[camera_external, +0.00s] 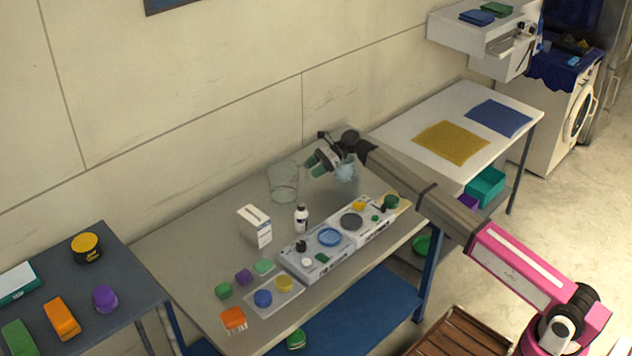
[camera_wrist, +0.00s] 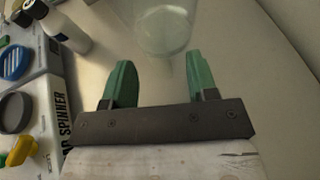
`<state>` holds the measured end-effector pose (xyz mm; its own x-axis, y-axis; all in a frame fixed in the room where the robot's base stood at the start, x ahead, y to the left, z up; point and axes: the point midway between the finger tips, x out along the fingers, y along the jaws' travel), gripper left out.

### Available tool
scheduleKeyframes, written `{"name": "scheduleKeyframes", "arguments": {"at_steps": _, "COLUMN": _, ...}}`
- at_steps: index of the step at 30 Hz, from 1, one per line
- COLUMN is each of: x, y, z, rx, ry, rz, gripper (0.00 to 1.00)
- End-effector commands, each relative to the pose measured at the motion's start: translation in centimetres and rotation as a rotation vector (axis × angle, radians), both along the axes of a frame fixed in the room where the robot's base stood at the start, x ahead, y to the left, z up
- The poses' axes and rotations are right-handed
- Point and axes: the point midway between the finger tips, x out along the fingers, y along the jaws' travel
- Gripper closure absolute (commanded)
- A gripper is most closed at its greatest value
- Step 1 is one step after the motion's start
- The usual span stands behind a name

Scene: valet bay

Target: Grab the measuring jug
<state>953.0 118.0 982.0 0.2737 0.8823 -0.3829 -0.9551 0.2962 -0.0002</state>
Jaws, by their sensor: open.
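The measuring jug appears to be the large clear vessel (camera_external: 283,182) at the back of the grey table, near the wall. It also shows in the wrist view (camera_wrist: 165,24), beyond the fingertips at the top, with its upper part cut off. My gripper (camera_external: 320,160) is to the right of the clear vessel in the external view, above the table. Its green fingers (camera_wrist: 160,72) are open and apart, with nothing between them. A small pale-blue clear item (camera_external: 346,170) shows just under my wrist; I cannot tell what it is.
A white bottle with a black cap (camera_external: 301,220) stands near the clear vessel and shows at the wrist view's left (camera_wrist: 66,28). A white carton (camera_external: 255,227) is to its left. A grey panel with coloured knobs (camera_external: 318,262) lies along the front. The table right of the vessel looks clear (camera_wrist: 265,60).

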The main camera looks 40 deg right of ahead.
Motion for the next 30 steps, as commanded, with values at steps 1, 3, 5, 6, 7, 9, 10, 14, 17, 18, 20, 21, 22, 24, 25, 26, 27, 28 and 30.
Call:
{"name": "scheduleKeyframes", "arguments": {"at_steps": 1, "x": 0.2, "y": 0.8, "z": -0.3, "rx": 0.0, "ry": 0.0, "rz": 0.001, "gripper": 0.47}}
{"name": "scheduleKeyframes", "arguments": {"at_steps": 3, "x": 0.5, "y": 1.7, "z": -0.7, "rx": 0.0, "ry": 0.001, "rz": 0.002, "gripper": 0.47}}
{"name": "scheduleKeyframes", "arguments": {"at_steps": 5, "x": 0.7, "y": 2.3, "z": -0.9, "rx": 0.0, "ry": 0.0, "rz": 0.001, "gripper": 0.47}}
{"name": "scheduleKeyframes", "arguments": {"at_steps": 6, "x": 0.8, "y": 2.5, "z": -1.0, "rx": 0.0, "ry": 0.0, "rz": 0.001, "gripper": 0.47}}
{"name": "scheduleKeyframes", "arguments": {"at_steps": 7, "x": 0.8, "y": 2.6, "z": -1.1, "rx": 0.0, "ry": 0.0, "rz": 0.0, "gripper": 0.47}}
{"name": "scheduleKeyframes", "arguments": {"at_steps": 9, "x": 0.8, "y": 2.6, "z": -1.1, "rx": 0.0, "ry": 0.0, "rz": 0.0, "gripper": 0.47}}
{"name": "scheduleKeyframes", "arguments": {"at_steps": 10, "x": 0.8, "y": 2.6, "z": -1.1, "rx": 0.0, "ry": 0.0, "rz": 0.0, "gripper": 0.47}}
{"name": "scheduleKeyframes", "arguments": {"at_steps": 14, "x": 0.8, "y": 2.6, "z": -1.1, "rx": 0.0, "ry": 0.0, "rz": 0.0, "gripper": 0.57}}
{"name": "scheduleKeyframes", "arguments": {"at_steps": 17, "x": 0.8, "y": 2.6, "z": -1.1, "rx": 0.0, "ry": 0.0, "rz": 0.0, "gripper": 0.89}}
{"name": "scheduleKeyframes", "arguments": {"at_steps": 18, "x": 0.8, "y": 2.6, "z": -1.1, "rx": 0.0, "ry": 0.0, "rz": 0.0, "gripper": 1.0}}
{"name": "scheduleKeyframes", "arguments": {"at_steps": 20, "x": 0.8, "y": 2.6, "z": -1.1, "rx": 0.0, "ry": 0.0, "rz": 0.0, "gripper": 1.0}}
{"name": "scheduleKeyframes", "arguments": {"at_steps": 21, "x": 0.7, "y": 2.6, "z": -1.0, "rx": 0.002, "ry": -0.001, "rz": 0.0, "gripper": 1.0}}
{"name": "scheduleKeyframes", "arguments": {"at_steps": 22, "x": 0.7, "y": 2.6, "z": -1.0, "rx": 0.002, "ry": -0.001, "rz": 0.0, "gripper": 1.0}}
{"name": "scheduleKeyframes", "arguments": {"at_steps": 24, "x": 0.7, "y": 2.6, "z": -1.0, "rx": 0.002, "ry": -0.001, "rz": 0.0, "gripper": 1.0}}
{"name": "scheduleKeyframes", "arguments": {"at_steps": 25, "x": 0.7, "y": 2.6, "z": -1.0, "rx": 0.002, "ry": -0.001, "rz": 0.0, "gripper": 1.0}}
{"name": "scheduleKeyframes", "arguments": {"at_steps": 26, "x": 0.7, "y": 2.6, "z": -1.0, "rx": 0.002, "ry": -0.001, "rz": 0.0, "gripper": 1.0}}
{"name": "scheduleKeyframes", "arguments": {"at_steps": 27, "x": 0.8, "y": 2.6, "z": -1.0, "rx": 0.002, "ry": -0.001, "rz": 0.0, "gripper": 1.0}}
{"name": "scheduleKeyframes", "arguments": {"at_steps": 28, "x": 0.8, "y": 2.6, "z": -1.0, "rx": 0.002, "ry": -0.001, "rz": 0.0, "gripper": 1.0}}
{"name": "scheduleKeyframes", "arguments": {"at_steps": 30, "x": 0.8, "y": 2.6, "z": -0.9, "rx": 0.002, "ry": -0.001, "rz": 0.0, "gripper": 1.0}}
